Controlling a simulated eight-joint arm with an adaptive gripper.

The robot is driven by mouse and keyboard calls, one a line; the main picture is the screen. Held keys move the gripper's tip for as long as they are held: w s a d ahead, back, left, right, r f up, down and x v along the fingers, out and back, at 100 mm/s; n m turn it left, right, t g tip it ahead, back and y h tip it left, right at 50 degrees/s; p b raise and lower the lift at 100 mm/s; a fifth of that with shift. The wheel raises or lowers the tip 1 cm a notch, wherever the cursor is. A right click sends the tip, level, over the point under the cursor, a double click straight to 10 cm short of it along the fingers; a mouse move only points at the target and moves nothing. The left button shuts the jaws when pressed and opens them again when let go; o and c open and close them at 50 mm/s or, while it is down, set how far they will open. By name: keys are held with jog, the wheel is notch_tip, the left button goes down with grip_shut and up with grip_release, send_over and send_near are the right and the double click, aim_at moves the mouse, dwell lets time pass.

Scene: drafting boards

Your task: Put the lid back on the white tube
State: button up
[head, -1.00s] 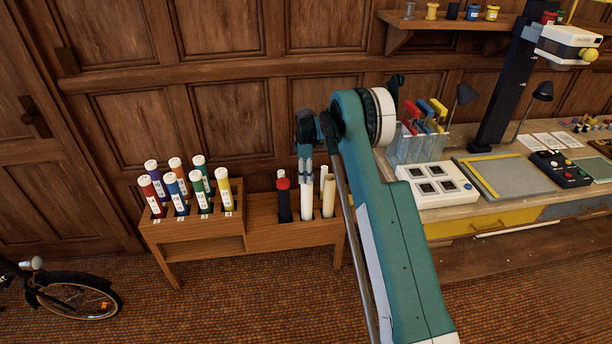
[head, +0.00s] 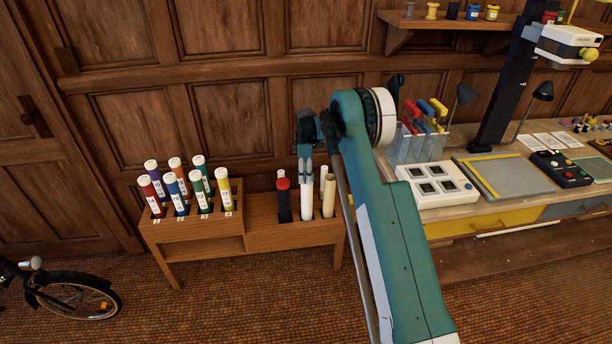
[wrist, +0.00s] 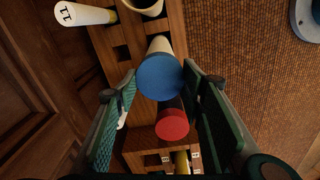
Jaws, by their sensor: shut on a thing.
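My gripper (head: 305,180) is over the rack, at the top of a white tube (head: 306,207). In the wrist view my gripper (wrist: 160,75) has its two green-padded fingers on either side of a round blue lid (wrist: 160,77). The cream-white body of the tube (wrist: 158,45) shows just behind the lid, in line with it. The lid covers the tube's mouth, so I cannot tell whether it is fully seated or only resting there. In the head view the fingers hide the lid.
A red-capped dark tube (head: 283,198) stands close on the left. An open cream tube (head: 328,196) stands on the right. Several coloured, white-capped tubes, including a yellow one (head: 222,193), fill the rack's left block (head: 165,236). A worktop with a light box (head: 437,185) lies right.

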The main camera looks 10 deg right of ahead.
jog(key=o, duration=0.8)
jog(key=shift+c, duration=0.2)
jog(key=o, duration=0.5)
jog(key=shift+r, duration=0.1)
jog(key=shift+r+p, duration=0.9)
jog(key=shift+r, duration=2.5)
jog(key=shift+c, duration=0.5)
grip_shut()
